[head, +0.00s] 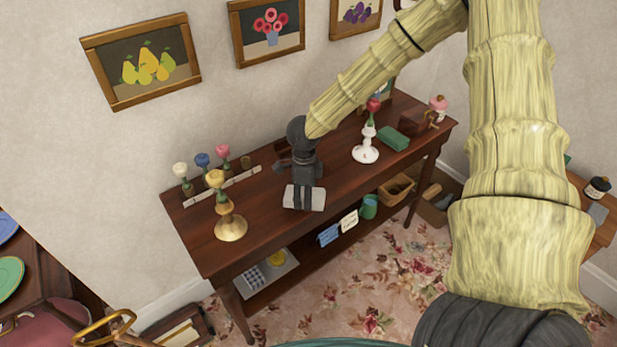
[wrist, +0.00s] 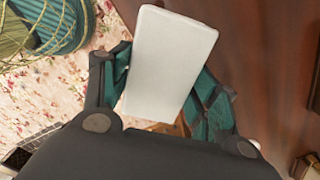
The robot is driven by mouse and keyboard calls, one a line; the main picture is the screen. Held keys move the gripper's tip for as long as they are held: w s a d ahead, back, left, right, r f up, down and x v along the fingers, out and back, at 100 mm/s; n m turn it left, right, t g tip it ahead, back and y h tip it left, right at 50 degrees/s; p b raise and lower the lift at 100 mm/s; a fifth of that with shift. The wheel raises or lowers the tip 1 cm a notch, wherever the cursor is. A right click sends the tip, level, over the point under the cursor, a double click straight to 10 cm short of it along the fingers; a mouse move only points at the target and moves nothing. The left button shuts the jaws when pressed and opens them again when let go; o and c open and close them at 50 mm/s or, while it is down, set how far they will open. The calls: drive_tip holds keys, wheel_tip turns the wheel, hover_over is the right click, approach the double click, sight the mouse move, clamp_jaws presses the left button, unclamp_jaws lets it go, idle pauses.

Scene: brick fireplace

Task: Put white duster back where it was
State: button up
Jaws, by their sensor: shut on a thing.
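The white duster (head: 305,198) is a pale rectangular block. In the head view it shows at the lower end of my gripper (head: 303,190), over the front part of the dark wooden table (head: 262,200). In the wrist view the duster (wrist: 172,55) stands between the two teal-padded fingers of my gripper (wrist: 165,95), which are shut on it. The table's edge and the flowered carpet show below it there. I cannot tell how high it is above the tabletop. The gripper hides part of the tabletop behind it.
A brass holder (head: 231,225) with a yellow flower-like top stands left of my gripper, near a white rack (head: 222,186) with several coloured tops. A white holder (head: 366,150) with a red top and a green box (head: 393,138) stand to the right. The lower shelf holds a blue card (head: 328,235).

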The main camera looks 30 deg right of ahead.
drive_tip(key=w+d+p, duration=0.1)
drive_tip(key=w+d, duration=0.1)
drive_tip(key=w+d+p, duration=0.1)
drive_tip(key=w+d, duration=0.1)
drive_tip(key=w+d+p, duration=0.1)
drive_tip(key=w+d, duration=0.1)
drive_tip(key=shift+w+d+f, duration=0.25)
drive_tip(key=shift+w+f, duration=0.1)
drive_tip(key=shift+w, duration=0.05)
drive_tip(key=shift+w+d+f, duration=0.15)
drive_tip(key=shift+w+d, duration=0.05)
drive_tip(key=shift+w, duration=0.05)
drive_tip(key=shift+f+p, duration=0.85)
drive_tip(key=shift+f, duration=0.9)
drive_tip(key=o, duration=0.9)
drive_tip(key=shift+r, duration=0.15)
drive_tip(key=shift+r+b, duration=1.95)
drive_tip(key=shift+r, duration=3.95)
